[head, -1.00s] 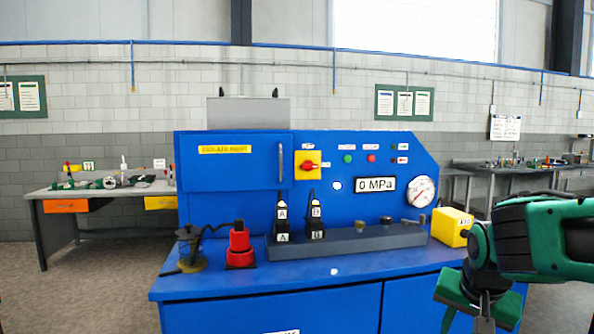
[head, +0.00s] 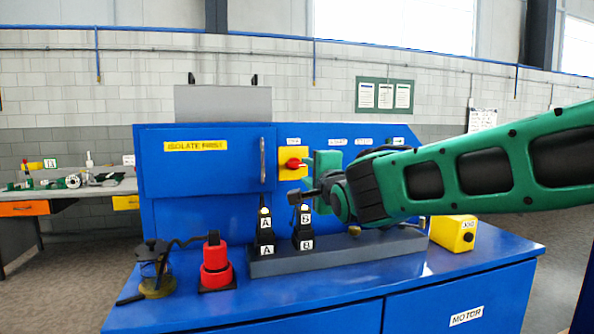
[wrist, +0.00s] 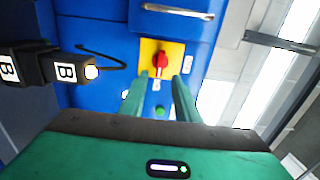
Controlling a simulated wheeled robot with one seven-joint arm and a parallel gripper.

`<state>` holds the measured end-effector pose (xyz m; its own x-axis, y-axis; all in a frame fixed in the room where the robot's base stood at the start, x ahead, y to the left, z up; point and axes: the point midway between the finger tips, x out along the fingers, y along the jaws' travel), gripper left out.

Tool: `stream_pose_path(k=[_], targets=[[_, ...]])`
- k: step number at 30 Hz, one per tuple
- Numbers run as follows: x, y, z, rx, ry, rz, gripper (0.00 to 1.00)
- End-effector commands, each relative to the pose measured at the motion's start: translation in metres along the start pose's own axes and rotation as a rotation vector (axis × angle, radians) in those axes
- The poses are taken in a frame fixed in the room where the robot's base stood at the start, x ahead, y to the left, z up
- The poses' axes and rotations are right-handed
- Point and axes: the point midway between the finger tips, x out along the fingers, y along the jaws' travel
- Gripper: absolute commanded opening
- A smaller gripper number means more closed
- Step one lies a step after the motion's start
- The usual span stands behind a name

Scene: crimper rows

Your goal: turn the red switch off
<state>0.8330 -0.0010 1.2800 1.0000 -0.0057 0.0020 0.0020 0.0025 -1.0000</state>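The red switch (head: 293,163) is a rotary knob on a yellow plate (head: 292,174) on the blue panel's front. In the head view its handle looks roughly horizontal. In the wrist view the red switch (wrist: 160,60) shows just beyond and between my fingertips. My gripper (wrist: 159,78) is open, with a finger on either side of the line to the knob. No contact is visible. In the head view my gripper (head: 311,168) is just right of the switch, and my arm hides part of the panel.
Below the switch stand two black levers labelled A (head: 265,232) and B (head: 303,228) on a grey block (head: 335,258). A red cylinder (head: 215,263) stands to their left. A yellow box (head: 454,232) sits at the right. A door handle (head: 263,160) is left of the switch.

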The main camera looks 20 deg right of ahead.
Motion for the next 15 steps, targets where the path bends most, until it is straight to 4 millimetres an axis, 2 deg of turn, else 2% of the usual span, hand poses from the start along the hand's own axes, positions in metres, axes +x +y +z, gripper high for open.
stream_pose_path(k=[9, 15], targets=[[0.054, 0.002, 0.008, -0.002, -0.009, 0.004, 0.3], [0.076, 0.001, 0.008, -0.002, -0.008, 0.003, 0.3]])
